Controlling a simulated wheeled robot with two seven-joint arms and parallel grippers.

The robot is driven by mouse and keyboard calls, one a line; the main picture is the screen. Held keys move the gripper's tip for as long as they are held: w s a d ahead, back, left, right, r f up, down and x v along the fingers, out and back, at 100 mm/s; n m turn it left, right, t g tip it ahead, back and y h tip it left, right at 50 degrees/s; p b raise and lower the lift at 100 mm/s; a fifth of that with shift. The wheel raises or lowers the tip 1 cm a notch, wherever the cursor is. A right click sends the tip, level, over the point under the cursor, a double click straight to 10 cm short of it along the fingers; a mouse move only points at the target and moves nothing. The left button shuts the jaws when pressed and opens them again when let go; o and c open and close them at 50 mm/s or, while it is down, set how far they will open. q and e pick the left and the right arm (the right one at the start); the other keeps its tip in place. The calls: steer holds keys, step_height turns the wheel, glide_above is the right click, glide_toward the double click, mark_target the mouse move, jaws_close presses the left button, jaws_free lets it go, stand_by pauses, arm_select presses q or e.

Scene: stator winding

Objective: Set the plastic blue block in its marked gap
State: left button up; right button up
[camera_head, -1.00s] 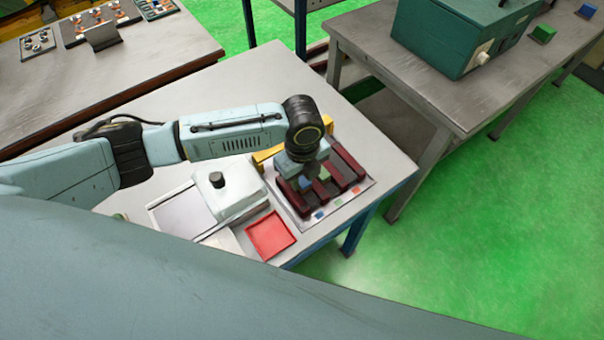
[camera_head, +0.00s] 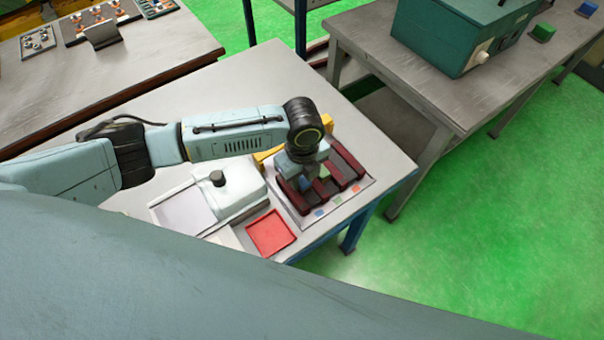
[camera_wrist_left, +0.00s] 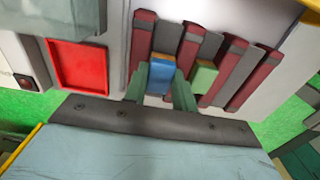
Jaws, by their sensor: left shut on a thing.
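The blue block (camera_wrist_left: 161,74) is between the fingers of my left gripper (camera_wrist_left: 160,92) in the left wrist view. The gripper is shut on it, at the gap between the two leftmost dark red bars of the fixture (camera_wrist_left: 142,42). I cannot tell whether the block touches the base. A green block (camera_wrist_left: 204,77) sits in the gap to its right. In the head view my left gripper (camera_head: 302,178) points down over the fixture (camera_head: 346,160), whose front edge has a blue mark (camera_head: 320,212), a green mark and a red mark. My right gripper is not in view.
A red tray (camera_head: 271,233) lies left of the fixture, and a white machine with a black knob (camera_head: 217,178) stands behind it. A yellow bar (camera_head: 267,154) is at the fixture's back. Another table (camera_head: 360,45) holds a green box (camera_head: 462,35).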

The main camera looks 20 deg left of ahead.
mark_target(302, 179)
arm_select(q)
steer(key=o, duration=1.3)
step_height(302, 179, up, 7)
steer(key=p, duration=0.7)
stand_by(0.8)
